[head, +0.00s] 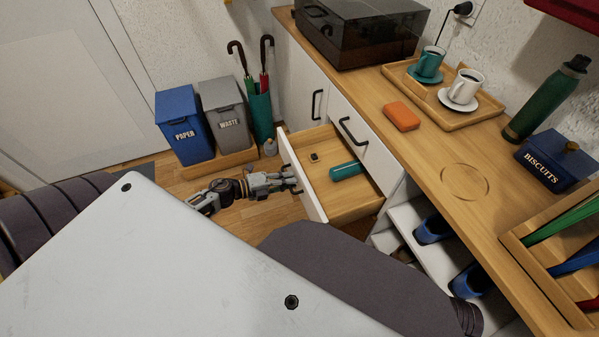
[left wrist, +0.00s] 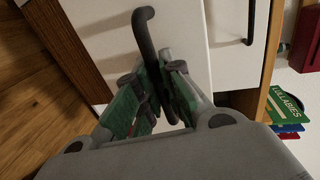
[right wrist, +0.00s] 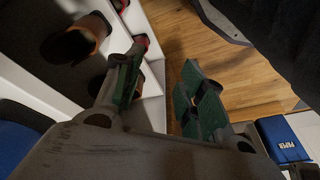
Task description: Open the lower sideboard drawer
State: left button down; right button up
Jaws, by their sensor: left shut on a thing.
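The lower sideboard drawer (head: 345,203) stands pulled out, its white front (head: 303,183) well away from the cabinet. A teal cylinder (head: 346,171) and a small dark item (head: 314,157) lie inside it. My left gripper (head: 291,183) is at the outer side of the drawer front. In the left wrist view its fingers (left wrist: 158,80) are shut on the dark bar handle (left wrist: 144,32). The upper drawer handle (head: 352,131) is on a closed front. My right gripper (right wrist: 162,68) is open and empty in its wrist view, beside the open shelves; the head view does not show it.
Paper (head: 184,125) and waste (head: 224,118) bins and an umbrella stand (head: 261,115) stand beyond the drawer. Shelves with shoes (head: 432,230) are on its near side. Wooden floor (head: 262,217) is clear in front of it.

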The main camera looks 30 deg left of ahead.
pick_arm(q)
jog(key=v, duration=0.2)
jog(key=f+p+v, duration=0.1)
jog(key=v, duration=0.1)
jog(key=shift+s+a, duration=0.3)
jog(key=shift+s, duration=0.05)
pick_arm(e)
notch_tip(320, 180, down, 2)
jog(key=shift+s+d+f+g, duration=0.1)
jog(key=shift+d+f+g, duration=0.1)
jog(key=shift+g, duration=0.1)
pick_arm(q)
jog(key=c, duration=1.5)
grip_release()
pick_arm(e)
jog(key=shift+r, duration=0.1)
jog(key=shift+a, duration=0.1)
pick_arm(q)
jog(key=shift+v, duration=6)
